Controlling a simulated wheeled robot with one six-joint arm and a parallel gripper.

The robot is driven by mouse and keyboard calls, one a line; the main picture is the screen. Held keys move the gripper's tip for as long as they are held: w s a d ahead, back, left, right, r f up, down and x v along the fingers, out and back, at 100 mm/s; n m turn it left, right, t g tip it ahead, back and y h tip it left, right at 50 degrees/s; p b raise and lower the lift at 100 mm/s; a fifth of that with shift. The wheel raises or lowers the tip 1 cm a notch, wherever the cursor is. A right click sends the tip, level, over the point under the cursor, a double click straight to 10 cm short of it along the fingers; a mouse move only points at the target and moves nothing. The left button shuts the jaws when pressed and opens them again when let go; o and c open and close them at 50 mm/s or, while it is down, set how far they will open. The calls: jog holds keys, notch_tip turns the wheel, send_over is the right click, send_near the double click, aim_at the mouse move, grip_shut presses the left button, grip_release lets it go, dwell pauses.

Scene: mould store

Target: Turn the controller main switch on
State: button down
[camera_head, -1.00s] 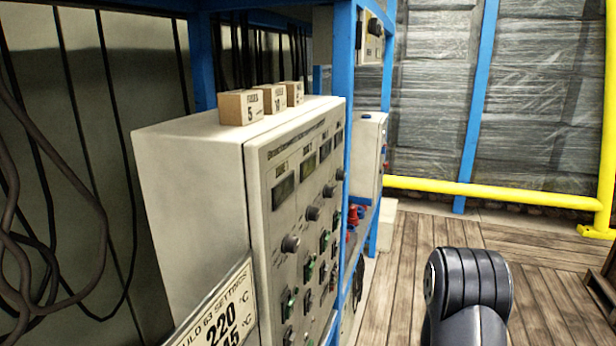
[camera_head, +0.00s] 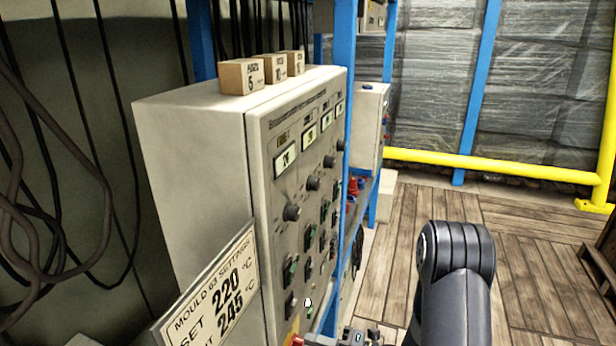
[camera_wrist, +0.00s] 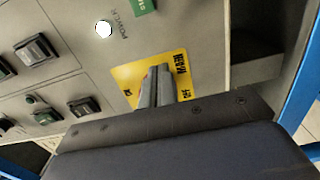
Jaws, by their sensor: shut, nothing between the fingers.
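A round lamp marked POWER (camera_wrist: 103,29) glows white. The display windows (camera_head: 287,160) on the panel are lit pale with dark digits.
Small fuse boxes (camera_head: 241,77) sit on top of the cabinet. Blue rack posts (camera_head: 341,120) stand close by on the right. The wooden floor (camera_head: 535,240) to the right is mostly clear.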

jog(key=shift+w+d+f, duration=0.1)
jog(key=shift+w+d, duration=0.05)
jog(key=shift+w, duration=0.15)
jog(key=shift+d, duration=0.25)
jog(key=shift+p+v, duration=0.55)
jog(key=shift+v, duration=2.25)
jog(key=shift+s+a, duration=0.1)
